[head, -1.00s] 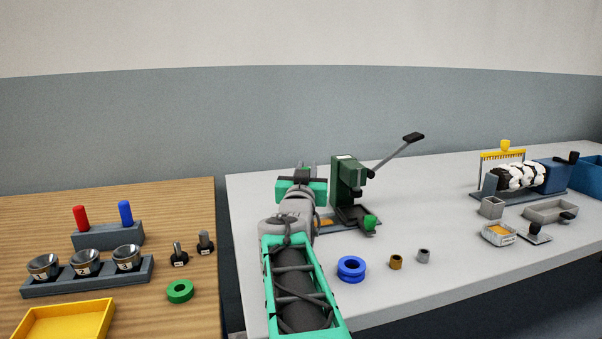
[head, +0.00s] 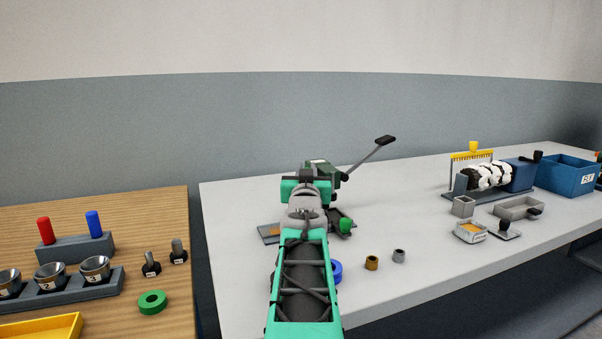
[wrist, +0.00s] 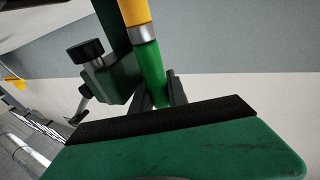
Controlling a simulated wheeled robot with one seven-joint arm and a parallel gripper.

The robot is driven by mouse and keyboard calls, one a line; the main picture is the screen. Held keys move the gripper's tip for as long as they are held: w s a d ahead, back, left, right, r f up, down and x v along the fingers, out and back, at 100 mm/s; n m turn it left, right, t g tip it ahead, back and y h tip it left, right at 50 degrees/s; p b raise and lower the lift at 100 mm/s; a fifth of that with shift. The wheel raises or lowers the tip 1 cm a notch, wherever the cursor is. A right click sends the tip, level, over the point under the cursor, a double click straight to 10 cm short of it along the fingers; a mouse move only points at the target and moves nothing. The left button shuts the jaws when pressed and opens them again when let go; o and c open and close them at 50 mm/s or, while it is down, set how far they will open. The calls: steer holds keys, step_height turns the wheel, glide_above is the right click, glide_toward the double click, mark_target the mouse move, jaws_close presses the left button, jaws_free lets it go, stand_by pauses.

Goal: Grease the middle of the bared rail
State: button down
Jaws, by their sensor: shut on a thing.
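My gripper (wrist: 162,94) shows in the wrist view with its dark fingers shut on a stick-like tool (wrist: 153,66). The tool has a green end between the fingers, a silver band and a yellow part running out of the top of the picture. In the head view my own wrist hides the fingers and the tool. My arm reaches in front of the dark green lever press (head: 321,168), which also shows close by in the wrist view (wrist: 118,85). I cannot make out a bared rail or any grease for certain.
A machine with a yellow comb (head: 472,156) and a black-and-white roller (head: 490,176) stands at the right, beside a blue bin (head: 566,174). Small trays, a stamp-like tool (head: 505,228) and bushings (head: 371,263) lie on the grey table. A wooden table with cups (head: 95,268) is at left.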

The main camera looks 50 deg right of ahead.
steer(key=shift+s+d+r, duration=0.2)
steer(key=shift+s, duration=0.05)
step_height(320, 180, up, 6)
steer(key=shift+d+f+p, duration=0.1)
steer(key=shift+p, duration=1.05)
steer(key=shift+w, duration=0.1)
steer(key=shift+r+p, duration=0.4)
steer(key=shift+r, duration=1.05)
